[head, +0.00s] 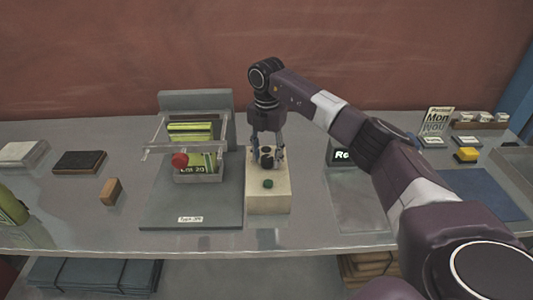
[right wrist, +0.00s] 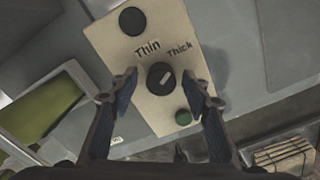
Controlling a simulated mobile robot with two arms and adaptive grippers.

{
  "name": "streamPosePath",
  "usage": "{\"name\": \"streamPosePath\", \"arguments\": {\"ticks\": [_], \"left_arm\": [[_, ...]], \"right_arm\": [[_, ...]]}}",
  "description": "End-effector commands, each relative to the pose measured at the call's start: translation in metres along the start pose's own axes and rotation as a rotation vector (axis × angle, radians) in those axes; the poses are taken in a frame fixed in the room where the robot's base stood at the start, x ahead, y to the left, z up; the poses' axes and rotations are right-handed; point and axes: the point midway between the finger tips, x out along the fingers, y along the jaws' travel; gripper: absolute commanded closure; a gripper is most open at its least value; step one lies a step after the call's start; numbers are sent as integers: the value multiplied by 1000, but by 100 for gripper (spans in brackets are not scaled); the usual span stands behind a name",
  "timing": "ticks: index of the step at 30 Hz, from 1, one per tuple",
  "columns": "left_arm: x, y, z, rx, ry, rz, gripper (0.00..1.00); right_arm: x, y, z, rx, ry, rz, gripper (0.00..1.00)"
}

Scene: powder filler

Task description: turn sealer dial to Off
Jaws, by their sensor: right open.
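The sealer's cream control box (head: 268,198) stands on the table in the middle of the head view. The black dial (right wrist: 160,76) has a pale pointer mark slanting to the upper right in the right wrist view, roughly toward the word Thick. The word Thin is above left of it; no Off label can be read. A green button (right wrist: 183,117) and a black round knob (right wrist: 132,21) are on the same face. My right gripper (head: 268,158) is open over the box, pointing down; its fingers (right wrist: 161,80) are on either side of the dial, apparently not touching it. My left gripper is out of view.
Left of the box, a grey base (head: 165,210) carries a clear-barred frame, a red knob (head: 180,160) and a green bag labelled Lot 20. A wooden block (head: 111,191) lies further left. A sign and a blue mat (head: 485,195) are at right.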

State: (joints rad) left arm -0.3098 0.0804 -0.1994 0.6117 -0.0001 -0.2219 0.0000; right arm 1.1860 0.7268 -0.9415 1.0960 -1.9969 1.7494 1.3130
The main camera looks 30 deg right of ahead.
Motion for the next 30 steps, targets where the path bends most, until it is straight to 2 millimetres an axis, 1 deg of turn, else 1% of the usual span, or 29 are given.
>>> {"name": "streamPosePath", "arguments": {"ticks": [1, 3, 5, 7, 8, 15, 18, 19, 26, 30], "left_arm": [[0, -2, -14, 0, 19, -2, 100], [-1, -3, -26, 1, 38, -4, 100], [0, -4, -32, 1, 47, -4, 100], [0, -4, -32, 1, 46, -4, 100], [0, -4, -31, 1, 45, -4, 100], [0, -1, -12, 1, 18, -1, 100], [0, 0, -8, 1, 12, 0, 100], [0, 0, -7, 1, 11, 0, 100], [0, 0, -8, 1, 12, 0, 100], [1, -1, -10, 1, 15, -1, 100]], "right_arm": [[1, 0, 0, 0, 0, -1, 56], [2, 0, 0, 0, 0, 0, 56], [2, 0, 0, 0, 0, 0, 56], [2, 0, 0, 0, 0, 0, 56], [2, 0, 0, 0, 0, 0, 59], [1, 0, 0, 0, 0, 0, 85], [1, 0, 0, 0, 0, 0, 96], [1, 0, 0, 0, 0, 0, 98], [1, 0, 0, -18, 0, 1, 98], [1, 0, 0, -67, -1, 1, 98]]}}
